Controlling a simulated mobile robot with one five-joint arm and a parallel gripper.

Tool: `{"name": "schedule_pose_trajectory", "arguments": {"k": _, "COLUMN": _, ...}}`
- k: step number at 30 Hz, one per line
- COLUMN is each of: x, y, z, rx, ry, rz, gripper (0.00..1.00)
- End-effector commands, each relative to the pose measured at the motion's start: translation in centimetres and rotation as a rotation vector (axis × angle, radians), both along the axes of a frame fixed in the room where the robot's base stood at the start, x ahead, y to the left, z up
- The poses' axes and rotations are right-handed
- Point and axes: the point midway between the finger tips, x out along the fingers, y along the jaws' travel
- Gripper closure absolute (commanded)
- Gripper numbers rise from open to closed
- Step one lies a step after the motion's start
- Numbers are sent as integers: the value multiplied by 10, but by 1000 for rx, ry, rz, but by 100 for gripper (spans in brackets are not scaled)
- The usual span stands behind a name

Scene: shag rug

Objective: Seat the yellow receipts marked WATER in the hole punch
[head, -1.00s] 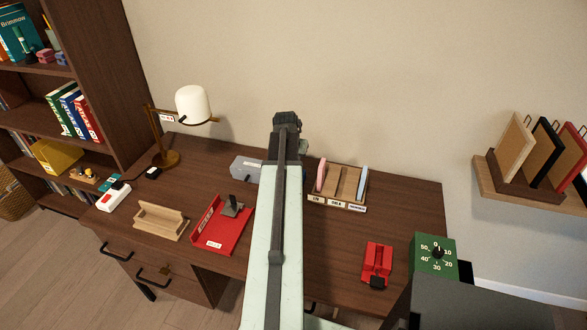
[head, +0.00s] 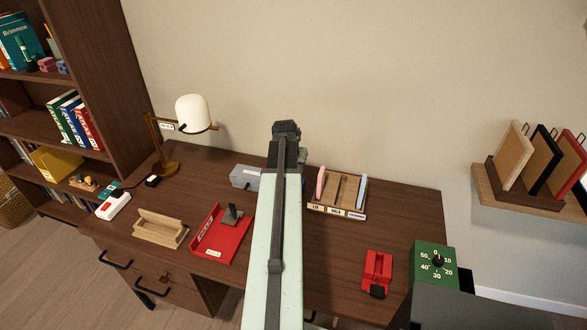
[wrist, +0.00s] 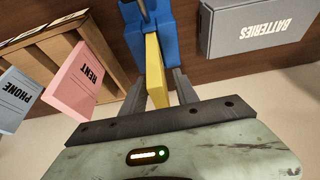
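The yellow receipts (wrist: 156,72) stand as a thin slab between the two fingers in the wrist view. Their far end meets the blue hole punch (wrist: 184,35), which lies partly behind them; how deep they sit in it I cannot tell. My gripper (wrist: 161,78) has one finger on each side of the slab, with a narrow gap showing on the right side. The left finger looks close against it. No writing shows on the yellow face at this angle. In the head view my arm hides the gripper, the receipts and the punch.
A wooden rack (head: 338,207) holds pink RENT receipts (wrist: 80,80) and light blue PHONE receipts (wrist: 14,98). A grey BATTERIES box (wrist: 255,30) is beside the punch. A red tray (head: 228,250), a wooden holder (head: 160,230) and a red punch-like device (head: 377,270) stand on the desk.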

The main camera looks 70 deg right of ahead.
Motion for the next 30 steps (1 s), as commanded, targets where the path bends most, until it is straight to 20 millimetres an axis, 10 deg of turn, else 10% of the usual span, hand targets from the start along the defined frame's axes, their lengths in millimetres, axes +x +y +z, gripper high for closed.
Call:
{"name": "schedule_pose_trajectory", "arguments": {"k": 13, "x": -2, "y": 38, "z": 98, "rx": 0, "ry": 0, "rz": 1, "gripper": 64}}
{"name": "schedule_pose_trajectory", "arguments": {"k": 26, "x": -1, "y": 43, "z": 103, "rx": 0, "ry": 0, "rz": 2, "gripper": 64}}
{"name": "schedule_pose_trajectory", "arguments": {"k": 30, "x": 38, "y": 65, "z": 101, "rx": 18, "ry": 7, "rz": 79, "gripper": 64}}
